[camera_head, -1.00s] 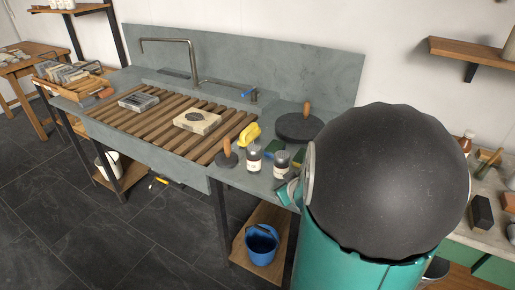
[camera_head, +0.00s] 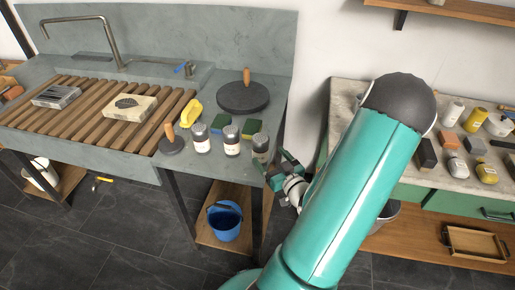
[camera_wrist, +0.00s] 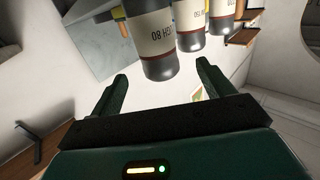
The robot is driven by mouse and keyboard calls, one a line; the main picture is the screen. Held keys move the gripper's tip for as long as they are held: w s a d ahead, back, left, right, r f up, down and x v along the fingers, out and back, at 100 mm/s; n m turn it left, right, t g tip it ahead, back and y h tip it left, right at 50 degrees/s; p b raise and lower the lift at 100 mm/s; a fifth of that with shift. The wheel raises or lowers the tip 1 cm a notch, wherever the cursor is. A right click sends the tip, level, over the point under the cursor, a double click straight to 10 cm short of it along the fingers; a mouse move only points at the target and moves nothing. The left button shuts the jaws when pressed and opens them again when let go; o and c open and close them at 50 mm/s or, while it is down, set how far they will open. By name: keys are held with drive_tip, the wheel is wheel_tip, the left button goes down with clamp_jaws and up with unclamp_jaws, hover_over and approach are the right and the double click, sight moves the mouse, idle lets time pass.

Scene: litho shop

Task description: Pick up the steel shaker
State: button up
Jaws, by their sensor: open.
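Three steel shakers with dark tops and pale labels stand in a row at the sink counter's right end: left (camera_head: 201,138), middle (camera_head: 231,141) and right (camera_head: 261,146). My gripper (camera_head: 283,172) is beside the right shaker, toward the front right, open and apart from it. In the wrist view, my gripper (camera_wrist: 163,78) has its two dark green fingers spread with nothing between them. The nearest shaker (camera_wrist: 150,42) is just beyond the fingertips, its label inverted and partly showing "80". The other two shakers (camera_wrist: 187,30) (camera_wrist: 222,12) are behind it, cut by the frame edge.
A blue bucket (camera_head: 224,222) stands on the lower shelf.

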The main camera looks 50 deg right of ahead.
sight(266, 149)
drive_tip(key=x, duration=0.4)
drive_tip(key=shift+s+d, duration=0.1)
drive_tip(key=shift+w+d+r, duration=0.1)
drive_tip(key=shift+w+d, duration=0.15)
drive_tip(key=x, duration=0.4)
drive_tip(key=shift+w, duration=0.4)
drive_tip(key=shift+s, duration=0.1)
drive_tip(key=shift+c, duration=0.4)
drive_tip(key=c, duration=1.1)
